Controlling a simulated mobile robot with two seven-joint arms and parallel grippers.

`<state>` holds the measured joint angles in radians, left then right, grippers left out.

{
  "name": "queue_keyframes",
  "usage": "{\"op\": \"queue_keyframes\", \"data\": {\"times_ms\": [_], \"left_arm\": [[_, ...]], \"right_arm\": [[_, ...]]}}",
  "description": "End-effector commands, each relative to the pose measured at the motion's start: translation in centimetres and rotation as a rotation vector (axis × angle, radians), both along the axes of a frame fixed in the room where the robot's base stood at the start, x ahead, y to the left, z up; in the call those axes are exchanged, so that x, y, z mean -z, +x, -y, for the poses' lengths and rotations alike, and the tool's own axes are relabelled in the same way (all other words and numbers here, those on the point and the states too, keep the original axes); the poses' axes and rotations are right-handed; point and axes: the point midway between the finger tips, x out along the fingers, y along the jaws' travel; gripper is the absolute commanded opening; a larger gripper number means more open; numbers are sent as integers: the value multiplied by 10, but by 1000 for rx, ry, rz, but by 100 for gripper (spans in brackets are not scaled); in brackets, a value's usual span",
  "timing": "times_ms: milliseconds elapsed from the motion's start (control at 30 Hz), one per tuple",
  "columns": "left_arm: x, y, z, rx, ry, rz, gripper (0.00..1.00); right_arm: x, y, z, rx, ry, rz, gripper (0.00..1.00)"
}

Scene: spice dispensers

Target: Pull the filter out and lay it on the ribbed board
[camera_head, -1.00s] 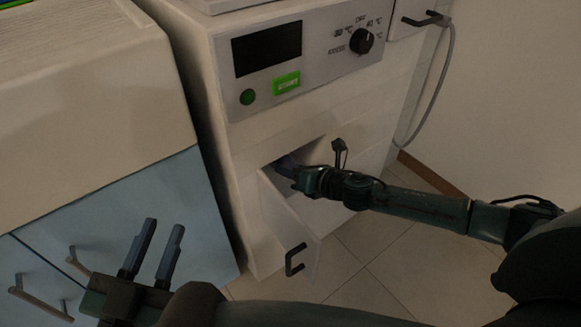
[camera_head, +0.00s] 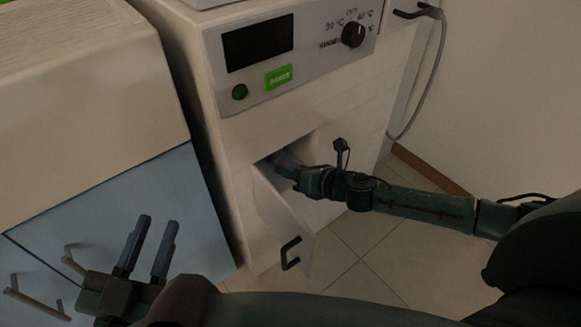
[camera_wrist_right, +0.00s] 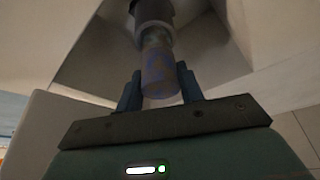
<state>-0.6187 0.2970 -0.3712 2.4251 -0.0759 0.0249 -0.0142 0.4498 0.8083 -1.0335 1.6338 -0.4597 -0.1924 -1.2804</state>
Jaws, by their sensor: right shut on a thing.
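The filter (camera_wrist_right: 160,75) is a round, bluish-brown patterned cylinder in the right wrist view. It sits between the fingers of my right gripper (camera_wrist_right: 160,88), which are shut on it. Its far end meets a dark grey round part inside the recess. In the head view my right gripper (camera_head: 284,166) is at the mouth of the square opening low on the white machine (camera_head: 350,110), and the filter is mostly hidden there. A pale ribbed surface (camera_head: 75,18), seemingly the ribbed board, lies at the upper left. My left gripper (camera_head: 157,222) is open and empty at the lower left.
The machine's small flap door (camera_head: 283,222) hangs open below the opening, close to my right gripper. A blue-fronted cabinet (camera_head: 130,205) with handles stands on the left. A grey hose (camera_head: 432,85) hangs at the right. Tiled floor lies below.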

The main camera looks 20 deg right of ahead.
Motion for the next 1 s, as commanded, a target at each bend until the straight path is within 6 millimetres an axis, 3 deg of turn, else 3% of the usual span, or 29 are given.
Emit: {"op": "queue_keyframes", "data": {"times_ms": [1000], "left_arm": [[1, 0, 0, 0, 0, 0, 27]], "right_arm": [[0, -24, 9, 0, -1, 0, 6]]}}
